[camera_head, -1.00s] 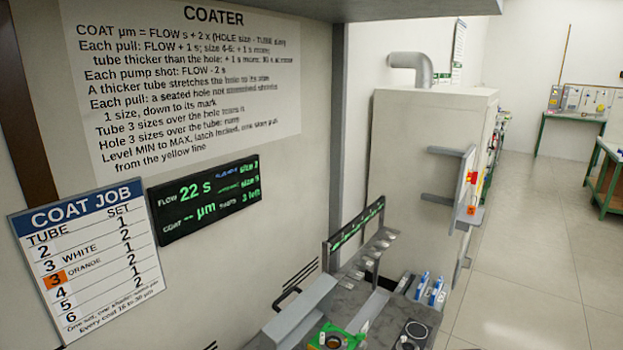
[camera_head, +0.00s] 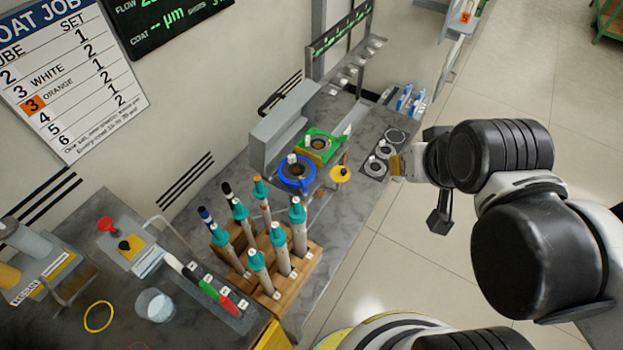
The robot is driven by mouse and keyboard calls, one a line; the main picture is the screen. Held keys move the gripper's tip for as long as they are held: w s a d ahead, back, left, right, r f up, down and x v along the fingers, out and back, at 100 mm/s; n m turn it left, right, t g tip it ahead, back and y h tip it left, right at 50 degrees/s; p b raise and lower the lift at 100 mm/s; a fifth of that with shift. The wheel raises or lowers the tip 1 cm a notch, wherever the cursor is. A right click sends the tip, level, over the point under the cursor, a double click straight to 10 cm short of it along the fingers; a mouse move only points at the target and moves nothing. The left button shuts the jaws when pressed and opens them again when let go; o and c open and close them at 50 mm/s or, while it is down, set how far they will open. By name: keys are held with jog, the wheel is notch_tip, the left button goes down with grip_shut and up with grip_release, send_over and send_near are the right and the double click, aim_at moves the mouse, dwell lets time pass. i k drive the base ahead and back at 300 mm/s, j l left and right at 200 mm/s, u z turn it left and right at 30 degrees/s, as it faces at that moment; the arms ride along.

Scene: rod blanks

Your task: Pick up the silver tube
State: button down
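Several tubes with teal tops stand in a stepped wooden rack (camera_head: 272,292) on the grey bench. The nearest-right one (camera_head: 299,238) is thick and silver-grey. Others beside it, such as the middle one (camera_head: 282,262) and the front one (camera_head: 263,281), look much the same grey, so I cannot tell which is the silver tube. An orange-toned tube stands at the back of the rack. My gripper (camera_head: 412,166) is at the right end of the bench, beyond and to the right of the rack, apart from the tubes. Its fingers are small and partly hidden, so their opening is unclear.
A blue ring fixture (camera_head: 296,174) and a green one (camera_head: 319,147) sit behind the rack, near a yellow disc (camera_head: 341,174). A glass cup (camera_head: 155,305), marker-like items and a yellow ring (camera_head: 98,317) lie at front left. Open floor is to the right.

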aim_at(240, 213)
jog(key=u, duration=1.25)
jog(key=z, duration=0.85)
jog(key=j+u, duration=0.15)
jog(key=u, duration=0.65)
